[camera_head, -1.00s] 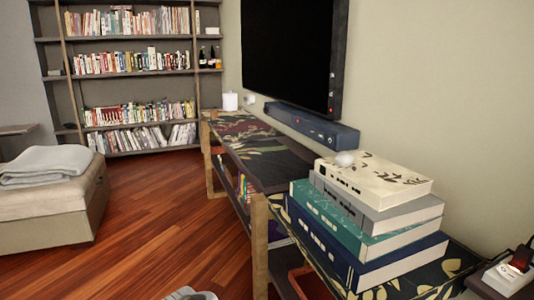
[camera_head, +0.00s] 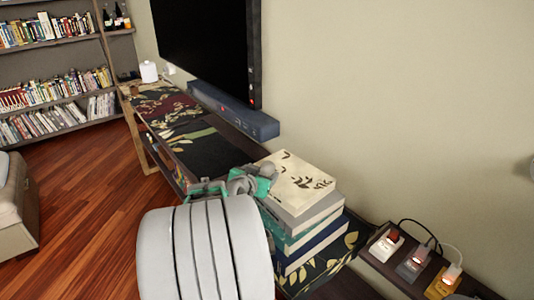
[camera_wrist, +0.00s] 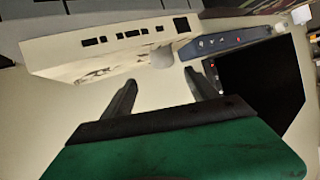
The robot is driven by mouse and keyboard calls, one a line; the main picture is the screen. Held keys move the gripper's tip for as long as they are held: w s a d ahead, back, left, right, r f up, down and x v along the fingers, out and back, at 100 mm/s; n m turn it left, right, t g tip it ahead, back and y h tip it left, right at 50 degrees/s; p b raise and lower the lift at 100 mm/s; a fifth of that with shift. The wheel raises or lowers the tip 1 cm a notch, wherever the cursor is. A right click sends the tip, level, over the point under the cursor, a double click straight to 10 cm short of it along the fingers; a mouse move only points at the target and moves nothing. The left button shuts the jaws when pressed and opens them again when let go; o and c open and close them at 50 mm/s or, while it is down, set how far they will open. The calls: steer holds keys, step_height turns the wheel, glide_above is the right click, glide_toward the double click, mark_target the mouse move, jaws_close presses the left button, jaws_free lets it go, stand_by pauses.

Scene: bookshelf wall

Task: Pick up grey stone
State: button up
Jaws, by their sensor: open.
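The grey stone (camera_wrist: 162,57) shows in the wrist view as a small pale rounded lump at the edge of the cream top book (camera_wrist: 100,50). In the head view I cannot make it out, as my arm and gripper cover that part of the book. The cream book (camera_head: 295,182) lies on a stack of books on the low cabinet. My gripper (camera_wrist: 160,78) is open and empty, its two dark fingers pointing toward the stone, with the stone beyond the tips. In the head view my gripper (camera_head: 258,178) is at the left edge of the stack.
The TV (camera_head: 205,45) and a soundbar (camera_head: 235,112) are behind the stack along the wall. A power strip with plugs and cables (camera_head: 412,265) lies to the right. A bookshelf (camera_head: 60,60) stands at the far left. Room above the stack is free.

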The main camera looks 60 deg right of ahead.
mark_target(266, 170)
steer(key=x, duration=0.7)
steer(key=shift+w+a+f+p, duration=0.1)
steer(key=shift+w+f+p, duration=0.2)
steer(key=shift+f, duration=0.1)
jaws_close()
